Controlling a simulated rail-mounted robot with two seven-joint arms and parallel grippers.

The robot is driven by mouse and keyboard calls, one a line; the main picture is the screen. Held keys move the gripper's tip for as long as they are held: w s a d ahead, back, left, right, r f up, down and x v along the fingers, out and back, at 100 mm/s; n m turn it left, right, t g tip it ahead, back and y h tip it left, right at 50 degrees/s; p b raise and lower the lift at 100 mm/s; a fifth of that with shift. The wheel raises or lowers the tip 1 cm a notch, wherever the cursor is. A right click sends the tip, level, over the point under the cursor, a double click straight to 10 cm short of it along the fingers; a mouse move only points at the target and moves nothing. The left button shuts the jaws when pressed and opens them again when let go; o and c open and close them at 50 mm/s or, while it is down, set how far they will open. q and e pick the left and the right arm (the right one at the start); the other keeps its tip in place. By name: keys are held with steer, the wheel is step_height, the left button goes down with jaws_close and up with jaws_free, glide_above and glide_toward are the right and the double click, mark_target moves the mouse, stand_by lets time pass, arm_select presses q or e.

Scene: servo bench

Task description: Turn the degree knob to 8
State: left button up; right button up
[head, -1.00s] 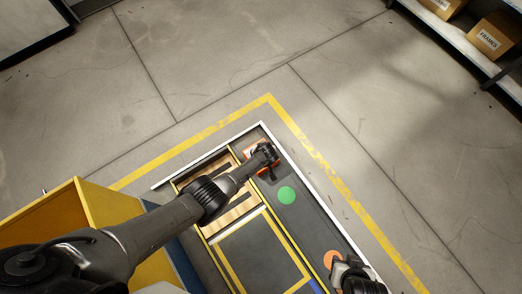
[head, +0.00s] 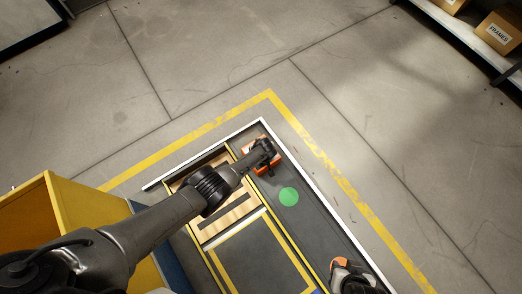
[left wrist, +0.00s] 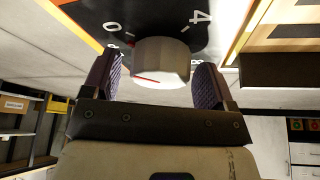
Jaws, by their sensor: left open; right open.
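The degree knob (left wrist: 161,61) is a pale grey cylinder with a red pointer line on its face, seen in the left wrist view. It stands on a black dial plate (left wrist: 152,18) with white marks, of which a 0 and a 4 can be read. The line points left in the picture. My left gripper (left wrist: 164,84) is open, with one finger on each side of the knob. In the head view my left gripper (head: 266,156) is over an orange unit (head: 278,165), and it hides the knob there. My right gripper (head: 343,268) is open at the bottom edge, partly cut off.
A green disc (head: 289,196) lies on the dark bench strip, and an orange disc (head: 340,262) is partly covered by my right gripper. A yellow-edged panel (head: 258,250) lies left of the strip. A yellow bin (head: 55,205) stands at left.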

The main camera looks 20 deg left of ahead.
arm_select(q)
steer(key=shift+c, duration=0.4)
steer(key=c, duration=0.8)
steer(key=shift+m, duration=0.4)
steer(key=m+h+p, duration=0.1)
steer(key=m, duration=0.1)
steer(key=shift+m+t, duration=0.3)
steer(key=shift+m, duration=0.1)
steer(key=m+h, duration=0.1)
steer(key=m, duration=0.2)
steer(key=shift+m+h, duration=0.3)
steer(key=shift+m, duration=0.1)
steer(key=m+h, duration=0.1)
steer(key=m, duration=0.1)
steer(key=m+h, duration=0.1)
steer(key=m, duration=0.2)
steer(key=shift+a+f+b, duration=0.1)
steer(key=shift+f+b, duration=0.05)
steer(key=shift+b, duration=0.2)
steer(key=shift+m+g+h, duration=0.6)
steer(key=shift+m+g, duration=0.1)
steer(key=shift+m, duration=1.6)
